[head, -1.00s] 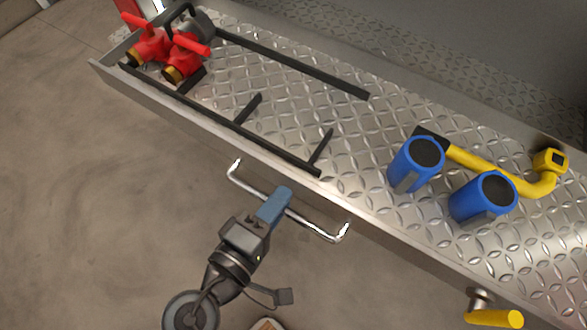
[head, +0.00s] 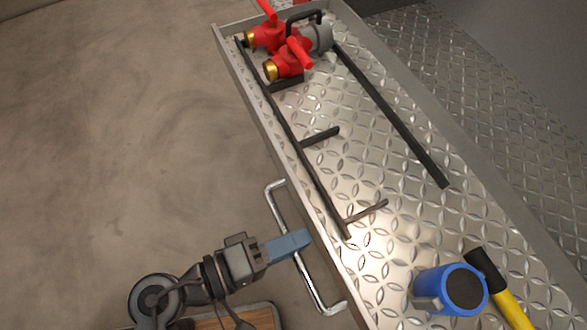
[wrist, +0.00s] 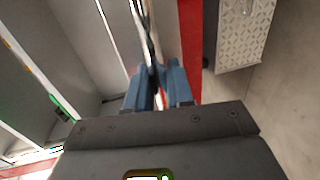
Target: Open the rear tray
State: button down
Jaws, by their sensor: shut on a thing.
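The tray is a long silver diamond-plate tray with a raised rim (head: 262,125), running from top centre to lower right in the head view. A silver bar handle (head: 278,207) sticks out from its near side. My gripper (head: 300,241) has its blue fingers closed around the middle of this handle. In the wrist view, my blue fingers (wrist: 155,82) are shut close together, with a shiny bar (wrist: 148,28) running up from between them. The fingers hide the gripped part of the handle.
The tray carries red valves (head: 285,62), a grey fitting (head: 318,38), black rails (head: 392,120), a blue cylinder (head: 450,289) and a yellow pipe (head: 514,312). A diamond-plate surface (head: 500,85) lies behind it. Bare floor (head: 120,120) is open at left.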

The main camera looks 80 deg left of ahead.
jog(key=c, duration=1.2)
grip_release()
jog(key=shift+o, duration=0.2)
jog(key=shift+s, duration=0.1)
jog(key=v, duration=0.7)
jog(key=shift+s, duration=0.25)
jog(key=shift+d, duration=0.1)
